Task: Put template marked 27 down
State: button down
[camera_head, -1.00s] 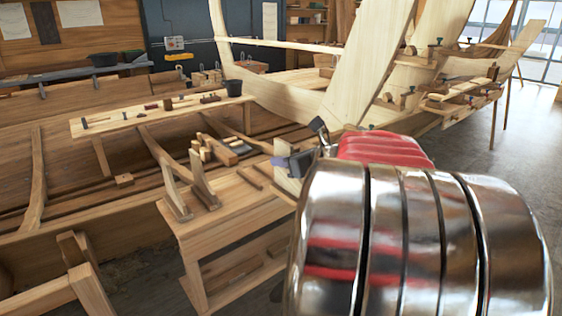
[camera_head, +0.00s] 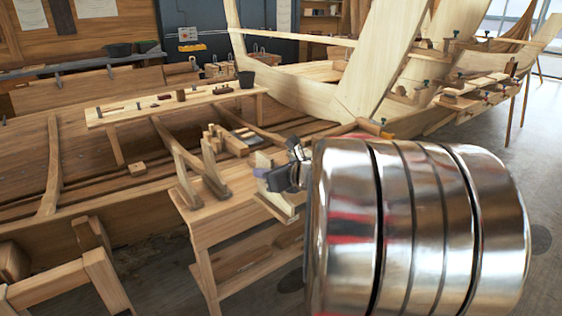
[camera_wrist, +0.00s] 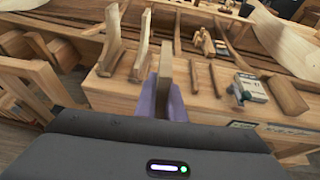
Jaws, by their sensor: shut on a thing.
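My gripper (camera_wrist: 162,102) is shut on a thin upright wooden piece (camera_wrist: 166,62), seen edge-on between the purple fingers. No number can be read on it. In the head view my gripper (camera_head: 275,178) is at the right end of a small wooden bench (camera_head: 207,219), with the held piece's pale upper part (camera_head: 263,160) showing. In the wrist view the bench (camera_wrist: 113,92) lies under and beyond the fingers. I cannot tell whether the held piece touches it. My arm hides part of the bench's right side in the head view.
Two upright wooden pieces (camera_head: 185,183) (camera_head: 212,165) stand on the bench, left of my gripper. Two thin sticks (camera_wrist: 193,77) (camera_wrist: 214,78) and a grey-green tool (camera_wrist: 249,88) lie to the right. The boat hull (camera_head: 75,150) is behind. Some bench top near the front-left is bare.

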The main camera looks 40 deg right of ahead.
jog(key=w+a+f+n+y, duration=0.1)
jog(key=a+f, duration=0.4)
jog(key=a, duration=0.5)
jog(key=w+a+f+n+y, duration=0.1)
jog(key=a+f, duration=0.4)
jog(key=a, duration=0.5)
jog(key=w+a+f+n+y, duration=0.2)
jog(key=a+f, duration=0.4)
jog(key=a, duration=0.5)
jog(key=shift+w+g+y, duration=0.4)
jog(key=shift+w, duration=0.15)
jog(key=shift+a, duration=0.1)
